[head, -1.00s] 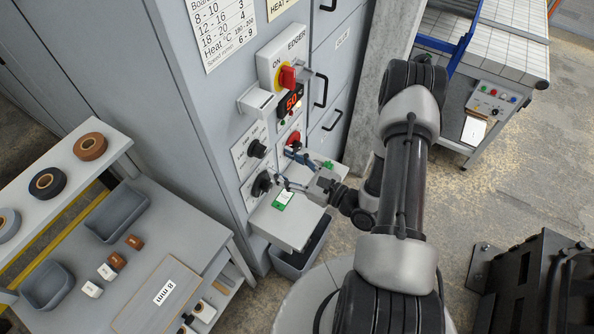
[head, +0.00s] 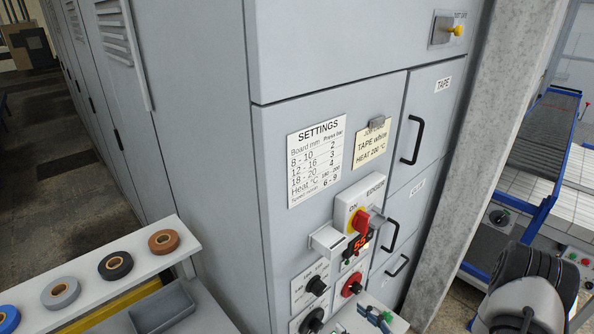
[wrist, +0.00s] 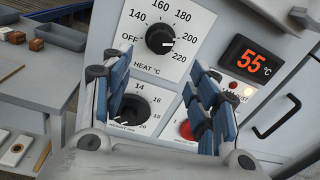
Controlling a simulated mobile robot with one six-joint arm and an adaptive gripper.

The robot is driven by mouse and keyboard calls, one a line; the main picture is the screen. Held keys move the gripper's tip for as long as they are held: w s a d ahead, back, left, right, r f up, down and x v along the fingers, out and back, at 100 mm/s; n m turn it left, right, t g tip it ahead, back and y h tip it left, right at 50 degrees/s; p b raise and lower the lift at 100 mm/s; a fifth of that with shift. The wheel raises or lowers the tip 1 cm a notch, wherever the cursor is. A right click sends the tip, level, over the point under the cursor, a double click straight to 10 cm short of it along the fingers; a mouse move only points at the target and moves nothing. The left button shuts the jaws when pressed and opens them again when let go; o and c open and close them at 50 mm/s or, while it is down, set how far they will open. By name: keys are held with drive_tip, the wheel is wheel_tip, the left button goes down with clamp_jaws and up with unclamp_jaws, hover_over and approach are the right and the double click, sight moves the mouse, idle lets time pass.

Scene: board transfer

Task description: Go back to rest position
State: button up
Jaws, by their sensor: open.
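My gripper (wrist: 162,105) shows in the wrist view with its two blue-padded fingers spread wide and nothing between them. It is in front of the grey machine's control panel. Behind the fingers are the black HEAT knob (wrist: 160,38), a lower black knob (wrist: 128,112) partly covered by the left finger, and a red knob (wrist: 187,130) partly covered by the right finger. The orange display (wrist: 250,59) reads 55 °C.
The machine (head: 190,100) carries a SETTINGS sheet (head: 316,160), a yellow job card (head: 373,142) and a red-yellow switch (head: 360,221). Drawer handles (head: 411,139) stick out on its right. A shelf with tape rolls (head: 115,265) stands at left, and a blue-framed conveyor (head: 535,150) at right.

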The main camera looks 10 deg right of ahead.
drive_tip(key=w+d+r+n+g+h+b, duration=0.2)
drive_tip(key=w+d+n+g+h+b, duration=0.45)
drive_tip(key=n, duration=0.75)
drive_tip(key=s+r+n+h+b, duration=0.3)
drive_tip(key=s+r+n+h, duration=0.15)
drive_tip(key=r+h, duration=0.2)
drive_tip(key=s+a+r+n+g+y+b, duration=0.1)
drive_tip(key=s+a+n, duration=0.3)
drive_tip(key=s, duration=0.6)
drive_tip(key=s+a+r+n+g+y+b, duration=0.1)
drive_tip(key=s+a+n+g+y+b, duration=0.1)
drive_tip(key=s+a, duration=0.6)
drive_tip(key=s+n+g+b, duration=0.1)
drive_tip(key=s+n+b, duration=0.1)
drive_tip(key=n, duration=0.1)
drive_tip(key=shift+s+a+r, duration=0.15)
drive_tip(key=shift+s+r, duration=0.05)
drive_tip(key=shift+r, duration=0.1)
